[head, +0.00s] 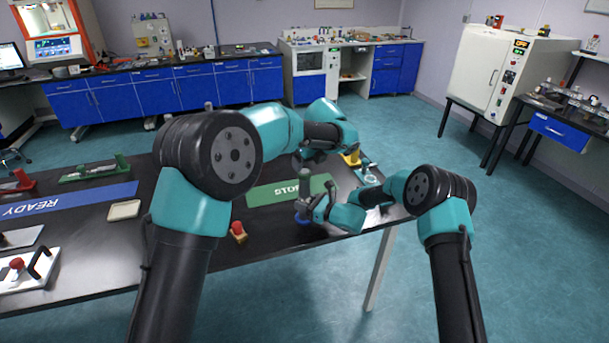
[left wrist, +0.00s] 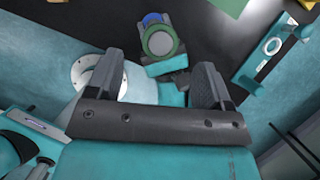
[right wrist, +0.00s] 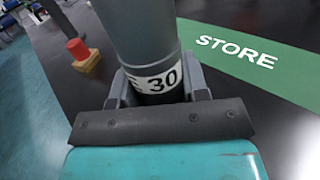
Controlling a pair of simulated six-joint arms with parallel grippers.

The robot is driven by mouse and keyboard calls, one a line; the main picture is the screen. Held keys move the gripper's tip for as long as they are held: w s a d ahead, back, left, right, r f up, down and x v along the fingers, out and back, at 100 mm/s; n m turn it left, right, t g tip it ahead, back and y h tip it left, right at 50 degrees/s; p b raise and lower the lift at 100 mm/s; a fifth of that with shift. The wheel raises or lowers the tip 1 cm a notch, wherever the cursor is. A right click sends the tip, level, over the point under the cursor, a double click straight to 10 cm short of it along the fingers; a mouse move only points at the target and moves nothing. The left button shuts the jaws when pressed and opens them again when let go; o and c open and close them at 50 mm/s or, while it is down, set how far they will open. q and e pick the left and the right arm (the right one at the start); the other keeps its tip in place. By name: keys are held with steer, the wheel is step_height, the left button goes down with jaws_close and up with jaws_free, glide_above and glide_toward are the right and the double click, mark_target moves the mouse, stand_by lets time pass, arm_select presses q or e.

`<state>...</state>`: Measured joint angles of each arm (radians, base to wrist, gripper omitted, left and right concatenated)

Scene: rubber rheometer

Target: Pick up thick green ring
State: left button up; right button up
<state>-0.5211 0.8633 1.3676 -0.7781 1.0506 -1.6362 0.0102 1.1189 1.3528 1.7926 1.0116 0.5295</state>
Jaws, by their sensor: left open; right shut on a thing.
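In the left wrist view a green ring (left wrist: 147,43) encircles a grey round end, with a blue part (left wrist: 153,18) just beyond it. My left gripper (left wrist: 155,68) is open, its fingers spread below the ring in that view, with nothing between them that I can see gripped. My right gripper (right wrist: 158,88) is shut on a grey cylinder (right wrist: 145,35) with a white band marked 30. In the head view the right gripper (head: 308,205) is low over the table's right end, near a blue base (head: 303,219). The left gripper's tips are mostly hidden there.
A green STORE mat (head: 265,194) lies on the black table (head: 270,245). A red button on a yellow block (head: 238,231) stands at the front. A teal fixture with a pale ring (left wrist: 265,60) is to the right in the left wrist view. A blue READY mat (head: 75,201) lies left.

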mark_target(304, 171)
arm_select(q)
steer(key=shift+x, duration=2.55)
steer(key=shift+c, duration=0.4)
steer(key=c, duration=0.9)
